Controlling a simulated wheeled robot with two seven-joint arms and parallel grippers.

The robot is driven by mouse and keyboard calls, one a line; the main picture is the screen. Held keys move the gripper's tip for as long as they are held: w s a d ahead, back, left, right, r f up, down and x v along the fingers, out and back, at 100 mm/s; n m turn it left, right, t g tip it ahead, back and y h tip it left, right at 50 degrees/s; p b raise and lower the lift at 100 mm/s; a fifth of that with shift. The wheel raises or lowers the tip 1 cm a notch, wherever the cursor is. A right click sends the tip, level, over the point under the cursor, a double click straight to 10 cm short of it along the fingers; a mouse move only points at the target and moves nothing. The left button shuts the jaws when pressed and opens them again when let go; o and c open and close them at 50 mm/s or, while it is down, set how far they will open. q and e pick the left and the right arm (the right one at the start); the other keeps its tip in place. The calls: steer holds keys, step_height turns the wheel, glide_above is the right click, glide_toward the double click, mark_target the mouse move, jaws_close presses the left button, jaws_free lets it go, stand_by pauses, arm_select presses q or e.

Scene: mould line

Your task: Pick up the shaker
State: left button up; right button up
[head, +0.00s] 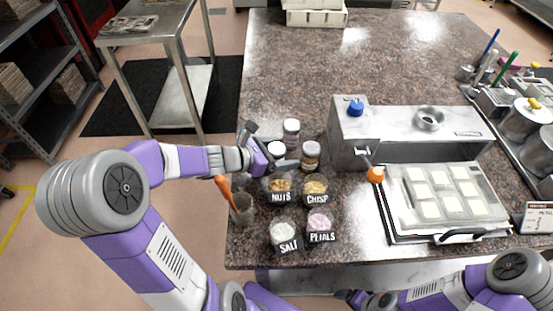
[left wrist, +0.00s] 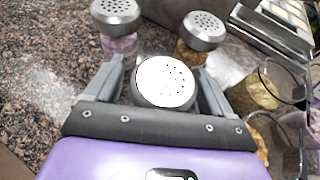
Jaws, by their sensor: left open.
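A shaker with a white perforated lid (head: 277,148) stands on the stone counter. In the left wrist view its lid (left wrist: 164,82) sits between the two fingers of my left gripper (head: 269,146), one finger on each side. The gripper is open, and the shaker's body is mostly hidden beneath the lid. Two more shakers stand just beyond: one with pink contents (left wrist: 118,42) and a grey lid, also in the head view (head: 291,131), and one with brown contents (left wrist: 190,55), also in the head view (head: 311,156). My right gripper (head: 350,297) is at the bottom edge, its jaws unclear.
Labelled tubs of nuts (head: 280,187), crisp (head: 314,188), salt (head: 284,235) and petals (head: 320,225) stand close in front. A cup with an orange-handled tool (head: 242,208) is near the counter's left edge. A steel machine (head: 345,130) and mould tray (head: 445,195) lie right.

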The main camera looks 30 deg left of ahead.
arm_select(q)
steer(key=c, duration=1.1)
